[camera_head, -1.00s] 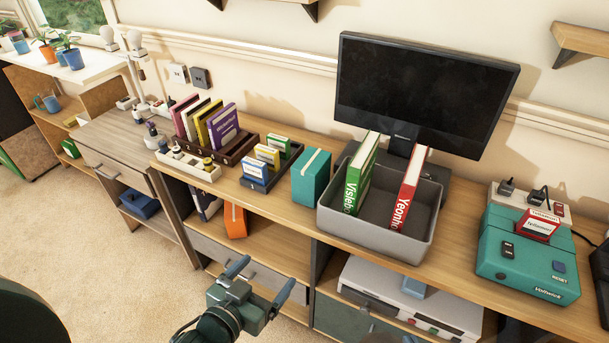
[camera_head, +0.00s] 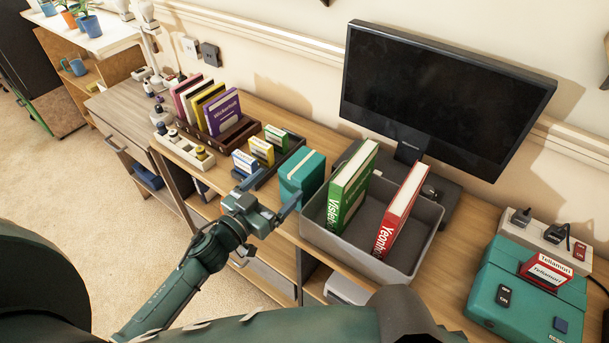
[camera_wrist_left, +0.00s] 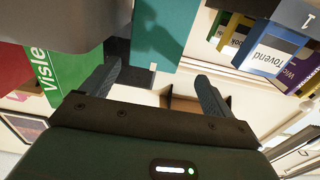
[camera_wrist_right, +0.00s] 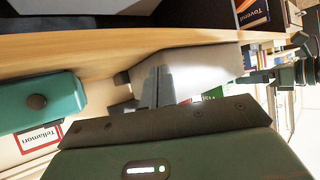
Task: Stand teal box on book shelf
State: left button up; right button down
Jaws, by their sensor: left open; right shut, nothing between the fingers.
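The teal box (camera_head: 302,178) stands on the desk, between the small-box tray and the grey bin. My left gripper (camera_head: 272,190) is open in front of it, with fingers pointing at its near side. In the left wrist view the box (camera_wrist_left: 165,30) lies ahead of the two spread fingers (camera_wrist_left: 157,85), not visibly gripped. A dark brown rack (camera_head: 243,132) holds upright pink, white, yellow and purple books; it may be the book shelf. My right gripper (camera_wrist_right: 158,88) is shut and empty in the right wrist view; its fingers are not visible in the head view.
The grey bin (camera_head: 345,248) with green (camera_head: 352,187) and red (camera_head: 400,210) books stands close right of the box. A dark tray (camera_head: 290,150) of small boxes is close left. A monitor (camera_head: 440,90) stands behind. A teal device (camera_head: 520,290) sits at right.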

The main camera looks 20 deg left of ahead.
aim_at(287, 177)
pick_arm(q)
jog(key=x, duration=0.4)
jog(key=shift+w+d, duration=0.1)
jog(key=x, duration=0.5)
jog(key=shift+d+f, duration=0.3)
jog(key=shift+d, duration=0.1)
jog(key=c, duration=1.3)
